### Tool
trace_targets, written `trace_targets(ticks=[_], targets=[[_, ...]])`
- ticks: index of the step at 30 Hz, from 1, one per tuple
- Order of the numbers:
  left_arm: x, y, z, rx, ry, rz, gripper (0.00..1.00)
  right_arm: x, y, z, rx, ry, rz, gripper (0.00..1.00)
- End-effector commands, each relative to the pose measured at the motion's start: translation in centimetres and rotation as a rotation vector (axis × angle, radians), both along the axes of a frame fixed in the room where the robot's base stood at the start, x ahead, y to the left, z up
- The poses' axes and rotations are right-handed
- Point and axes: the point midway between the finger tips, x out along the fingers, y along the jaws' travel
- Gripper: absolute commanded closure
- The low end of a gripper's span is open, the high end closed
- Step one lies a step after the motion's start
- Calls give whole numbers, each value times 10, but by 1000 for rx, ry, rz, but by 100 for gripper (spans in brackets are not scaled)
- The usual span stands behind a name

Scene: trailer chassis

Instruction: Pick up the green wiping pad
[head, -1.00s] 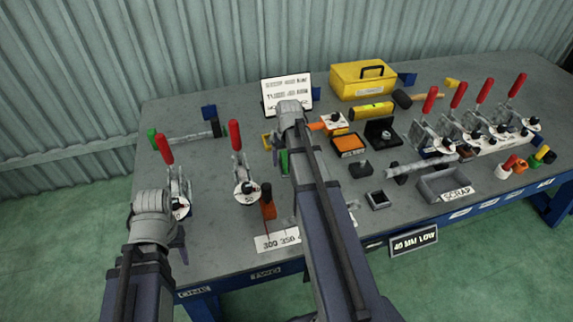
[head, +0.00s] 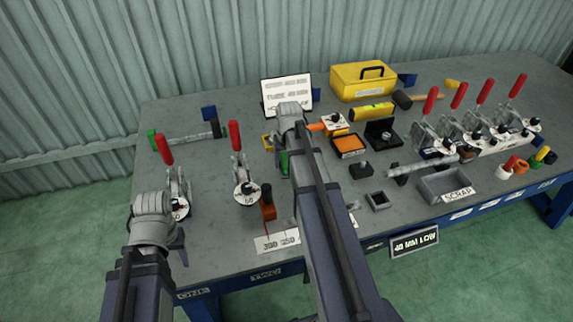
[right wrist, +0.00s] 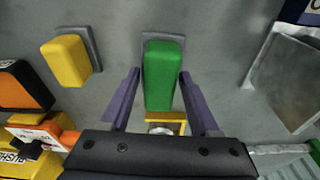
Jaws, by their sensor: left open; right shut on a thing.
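The green wiping pad (right wrist: 162,75) is a green block with a grey backing at its far end, in the middle of the right wrist view. In the head view only a sliver of green (head: 284,163) shows beside my right arm. My right gripper (right wrist: 159,80) is shut on the pad, with one purple finger along each side. In the head view its fingers are hidden behind my arm. My left gripper (head: 178,240) is open at the table's front left, near a red-handled clamp (head: 177,185); its fingers are mostly hidden by the wrist.
A yellow pad (right wrist: 68,62) lies left of the green one. A sign stand (head: 287,92) and yellow toolbox (head: 362,80) stand at the back. A second red-handled clamp (head: 242,175) is between my arms. A scrap tray (head: 445,185) and several clamps are at right.

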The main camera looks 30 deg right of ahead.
Motion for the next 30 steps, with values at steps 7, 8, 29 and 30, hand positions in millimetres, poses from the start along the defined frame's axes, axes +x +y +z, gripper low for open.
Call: trace_targets(ticks=[7, 8, 29, 30], targets=[[0, 0, 0, 0, 0, 0, 50, 0, 0, 0, 0, 0, 0, 85], [0, 0, 0, 0, 0, 0, 50, 0, 0, 0, 0, 0, 0, 89], [0, 0, 8, 0, 0, 0, 50, 0, 0, 8, 0, 0, 0, 100], [0, 0, 11, 0, 0, 0, 50, 0, 0, 11, 0, 0, 0, 100]])
